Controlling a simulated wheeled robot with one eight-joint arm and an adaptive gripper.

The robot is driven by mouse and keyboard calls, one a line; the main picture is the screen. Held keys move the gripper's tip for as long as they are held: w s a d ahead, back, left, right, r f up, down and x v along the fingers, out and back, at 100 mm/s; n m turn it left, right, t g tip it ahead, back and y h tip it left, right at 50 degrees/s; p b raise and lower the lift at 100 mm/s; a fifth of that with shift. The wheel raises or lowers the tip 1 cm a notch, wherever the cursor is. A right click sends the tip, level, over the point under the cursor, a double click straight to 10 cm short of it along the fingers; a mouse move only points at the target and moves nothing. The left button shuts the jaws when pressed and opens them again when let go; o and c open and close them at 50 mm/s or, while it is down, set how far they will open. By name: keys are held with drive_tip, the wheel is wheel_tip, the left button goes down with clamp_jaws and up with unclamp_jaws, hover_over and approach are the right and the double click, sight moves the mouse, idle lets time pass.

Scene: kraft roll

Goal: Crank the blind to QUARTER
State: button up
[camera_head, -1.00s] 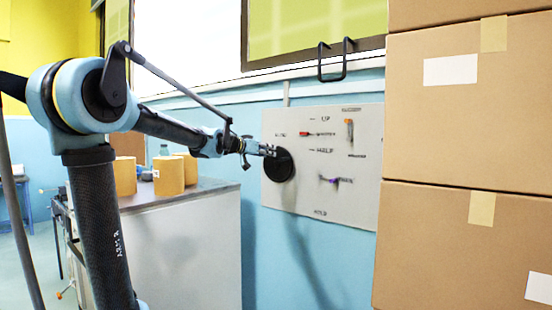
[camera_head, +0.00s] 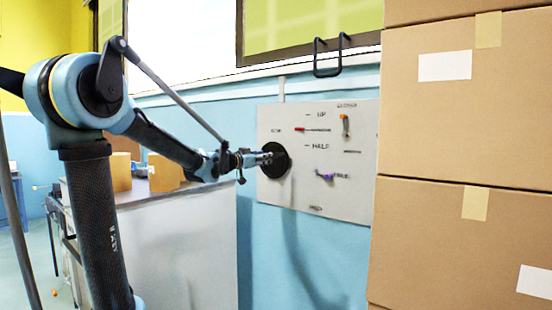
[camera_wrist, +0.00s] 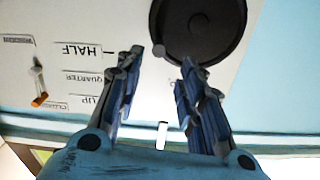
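A white panel (camera_head: 340,195) on the blue wall carries the UP and HALF marks, with a QUARTER line between them. A red pointer (camera_head: 300,129) sits at about the QUARTER line. The round black crank wheel (camera_head: 276,173) is at the panel's left side. It also shows in the wrist view (camera_wrist: 205,25), with a small grey knob (camera_wrist: 158,50) at its rim. My gripper (camera_head: 270,157) is in front of the wheel. In the wrist view its fingers (camera_wrist: 163,58) are apart, one on each side of the knob. I cannot tell whether they touch it.
An orange-tipped lever (camera_head: 345,126) and a purple-tipped lever (camera_head: 326,177) are on the panel's right part. Stacked cardboard boxes (camera_head: 470,120) stand close on the right. A counter (camera_head: 185,240) with brown rolls (camera_head: 163,172) is at the left. A black hook (camera_head: 328,70) hangs above the panel.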

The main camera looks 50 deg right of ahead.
sight(279, 155)
drive_tip(key=d, duration=1.1)
drive_tip(key=shift+w+d, duration=0.3)
drive_tip(key=shift+w, duration=0.05)
clamp_jaws()
